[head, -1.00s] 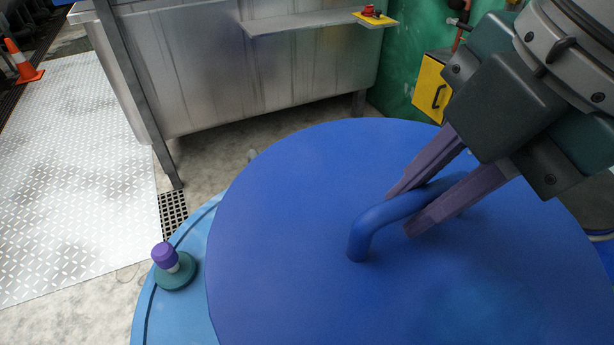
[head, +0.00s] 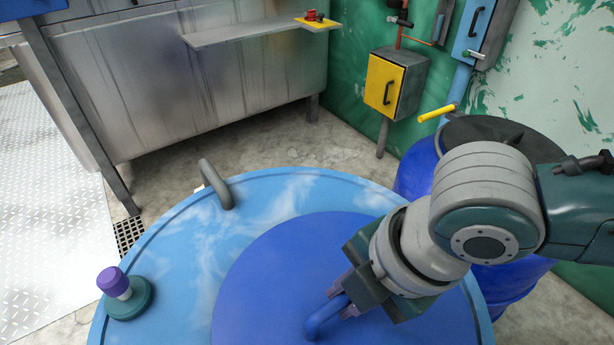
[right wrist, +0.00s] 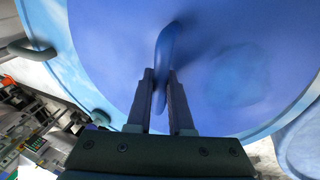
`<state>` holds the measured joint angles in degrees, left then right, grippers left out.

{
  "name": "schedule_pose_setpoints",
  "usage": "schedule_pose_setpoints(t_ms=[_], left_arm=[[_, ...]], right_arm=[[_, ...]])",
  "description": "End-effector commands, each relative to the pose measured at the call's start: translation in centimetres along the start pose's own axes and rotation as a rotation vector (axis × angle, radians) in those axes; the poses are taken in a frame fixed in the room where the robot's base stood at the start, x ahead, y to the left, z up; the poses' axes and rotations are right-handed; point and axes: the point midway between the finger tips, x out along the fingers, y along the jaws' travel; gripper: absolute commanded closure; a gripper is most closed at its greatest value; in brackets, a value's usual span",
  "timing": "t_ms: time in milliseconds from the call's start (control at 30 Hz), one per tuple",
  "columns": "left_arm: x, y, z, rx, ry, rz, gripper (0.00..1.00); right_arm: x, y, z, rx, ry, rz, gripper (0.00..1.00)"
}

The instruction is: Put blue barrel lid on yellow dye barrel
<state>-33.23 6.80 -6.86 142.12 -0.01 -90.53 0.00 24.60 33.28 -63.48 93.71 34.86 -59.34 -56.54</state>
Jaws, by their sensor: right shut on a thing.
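The blue barrel lid (head: 268,275) is a dark blue disc with a curved handle (head: 318,322). In the head view it is at the bottom centre, over a larger light blue round top. I cannot tell whether it rests on that top or hangs just above it. My right gripper (head: 346,300) is shut on the lid's handle. In the right wrist view its fingers (right wrist: 160,105) straddle the handle (right wrist: 165,55), with the lid (right wrist: 110,60) spread beyond. No yellow dye barrel can be made out. My left gripper is not in view.
The light blue round top (head: 185,255) carries a grey loop handle (head: 215,184) and a purple-capped knob (head: 120,290). A blue barrel (head: 415,170) with a dark top stands at the right. A steel tank (head: 200,90) and a yellow wall box (head: 395,82) are behind. Bare floor lies between.

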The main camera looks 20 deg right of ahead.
Motion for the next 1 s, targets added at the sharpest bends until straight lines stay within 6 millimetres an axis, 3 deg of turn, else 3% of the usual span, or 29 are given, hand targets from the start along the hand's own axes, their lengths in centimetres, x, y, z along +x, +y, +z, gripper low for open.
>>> schedule_pose_setpoints(t_ms=[367,400,633,1000], left_arm=[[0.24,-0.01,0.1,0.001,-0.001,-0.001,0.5],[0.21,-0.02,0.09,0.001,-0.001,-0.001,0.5],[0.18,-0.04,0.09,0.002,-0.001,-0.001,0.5],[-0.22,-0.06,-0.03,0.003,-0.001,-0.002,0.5]], right_arm=[[0.47,-0.04,0.05,0.0,0.001,0.003,1.0],[0.48,-0.11,0.07,0.0,0.0,0.002,0.79],[0.42,-0.09,0.07,0.0,0.0,0.001,0.53],[-0.45,0.04,0.08,0.0,-0.001,0.002,0.51]])
